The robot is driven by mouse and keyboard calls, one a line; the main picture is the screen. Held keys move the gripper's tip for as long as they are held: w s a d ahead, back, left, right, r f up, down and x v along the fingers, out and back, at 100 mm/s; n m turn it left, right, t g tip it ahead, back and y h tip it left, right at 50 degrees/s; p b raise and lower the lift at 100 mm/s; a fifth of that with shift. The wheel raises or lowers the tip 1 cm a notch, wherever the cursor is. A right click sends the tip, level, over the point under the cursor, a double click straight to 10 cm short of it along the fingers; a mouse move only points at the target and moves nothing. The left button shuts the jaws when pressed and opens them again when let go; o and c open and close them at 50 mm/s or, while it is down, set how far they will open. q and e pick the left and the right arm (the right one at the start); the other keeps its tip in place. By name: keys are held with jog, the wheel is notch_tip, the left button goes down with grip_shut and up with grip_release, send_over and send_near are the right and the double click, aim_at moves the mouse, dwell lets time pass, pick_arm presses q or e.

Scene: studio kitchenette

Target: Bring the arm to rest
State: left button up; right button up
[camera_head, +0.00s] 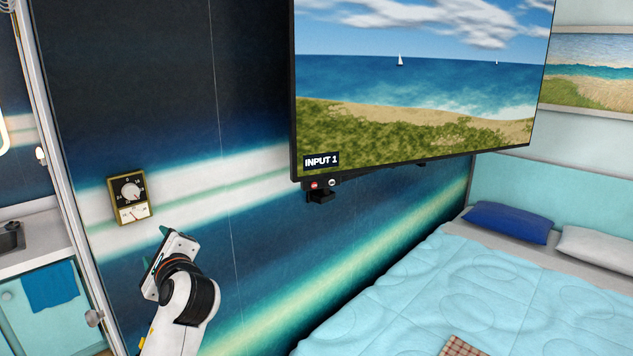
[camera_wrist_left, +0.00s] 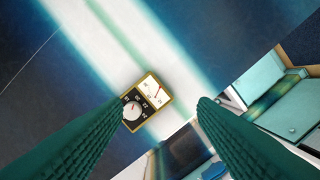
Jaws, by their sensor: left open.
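My left gripper (camera_head: 152,249) is in front of the striped wall, below and slightly right of a thermostat (camera_head: 131,198) with a round dial. In the left wrist view, the two green ribbed fingers of the left gripper (camera_wrist_left: 160,103) stand wide apart with nothing between them. The thermostat also shows in that view (camera_wrist_left: 148,101), beyond the fingertips and on the wall. The gripper looks apart from it. My left arm comes up from the bottom of the head view. My right gripper is in neither view.
A large television (camera_head: 420,90) juts from the wall, with a small bracket below it. A bed (camera_head: 480,290) with a blue pillow (camera_head: 509,222) fills the lower right. A counter (camera_head: 35,238) with a blue towel (camera_head: 50,287) is at the left, beyond the wall's edge.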

pick_arm(q)
jog(key=s+d+f+n+g+h, duration=0.25)
jog(key=s+f, duration=0.35)
jog(key=f, duration=0.5)
jog(key=s+d+f+n+g+h, duration=0.1)
jog(key=s+d+f+n+h, duration=0.25)
jog(key=s+f, duration=0.55)
jog(key=s+d+f+n+g+h, duration=0.3)
jog(key=s+f+n, duration=0.25)
jog(key=s, duration=0.45)
jog(key=s+d+f+n+g+h, duration=0.35)
jog(key=s+f, duration=0.35)
jog(key=s, duration=0.3)
notch_tip(320, 180, down, 34)
jog(key=s+r+b, duration=0.1)
jog(key=s+b, duration=0.1)
jog(key=b, duration=0.4)
jog(key=s+a+f+g+b, duration=0.1)
jog(key=s+a+f+b, duration=0.2)
jog(key=s+f, duration=1.2)
notch_tip(320, 180, down, 4)
jog(key=shift+r+y+b, duration=0.2)
jog(key=shift+y+b, duration=0.25)
jog(key=shift+b, duration=0.1)
